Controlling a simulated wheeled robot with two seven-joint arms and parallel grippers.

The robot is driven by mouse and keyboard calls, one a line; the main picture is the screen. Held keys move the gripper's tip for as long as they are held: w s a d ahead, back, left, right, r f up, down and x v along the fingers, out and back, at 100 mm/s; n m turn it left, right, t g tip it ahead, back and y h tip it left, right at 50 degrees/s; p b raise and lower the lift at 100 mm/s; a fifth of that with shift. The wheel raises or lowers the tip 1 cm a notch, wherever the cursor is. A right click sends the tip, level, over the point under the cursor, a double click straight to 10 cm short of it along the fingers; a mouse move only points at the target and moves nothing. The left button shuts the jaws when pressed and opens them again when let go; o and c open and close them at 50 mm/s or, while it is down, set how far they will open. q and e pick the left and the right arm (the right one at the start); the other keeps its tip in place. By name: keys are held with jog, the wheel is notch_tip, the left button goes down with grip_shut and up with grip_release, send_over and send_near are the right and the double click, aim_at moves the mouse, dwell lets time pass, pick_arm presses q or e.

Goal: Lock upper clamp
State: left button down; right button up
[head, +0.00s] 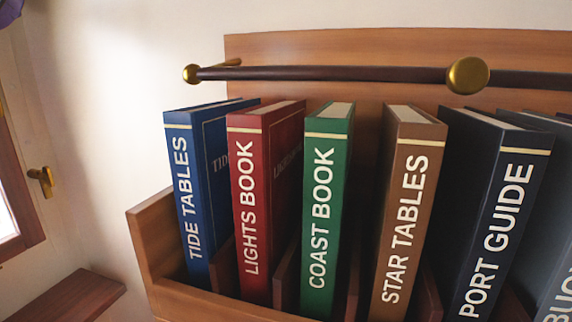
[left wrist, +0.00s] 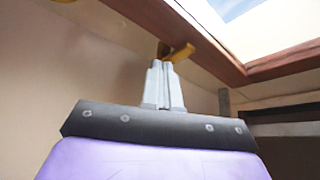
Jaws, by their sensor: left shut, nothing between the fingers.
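In the left wrist view, my left gripper (left wrist: 162,65) is shut and empty, its two grey fingers together. A brass clamp (left wrist: 182,52) on the brown window frame (left wrist: 215,58) is just beyond the fingertips. The fingers partly cover it, and I cannot tell whether they touch it. In the head view, a brass clamp (head: 42,181) sits beside the window frame (head: 22,190) at the left. I cannot tell whether it is the upper one. My left gripper's fingers are not in the head view. My right gripper is in neither view.
A wooden rack (head: 150,225) of several upright books, with a dark rail (head: 330,73) in front of its back board, fills the middle and right of the head view. A small wooden ledge (head: 70,295) is at the lower left. Bare wall (head: 110,130) lies between window and rack.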

pick_arm(q)
jog(key=d+b, duration=0.1)
jog(key=d, duration=0.1)
jog(key=s+d, duration=0.1)
jog(key=d+b, duration=0.1)
jog(key=d, duration=0.1)
jog(key=shift+s+d+b, duration=0.35)
jog(key=shift+s, duration=0.05)
jog(key=shift+a, duration=0.1)
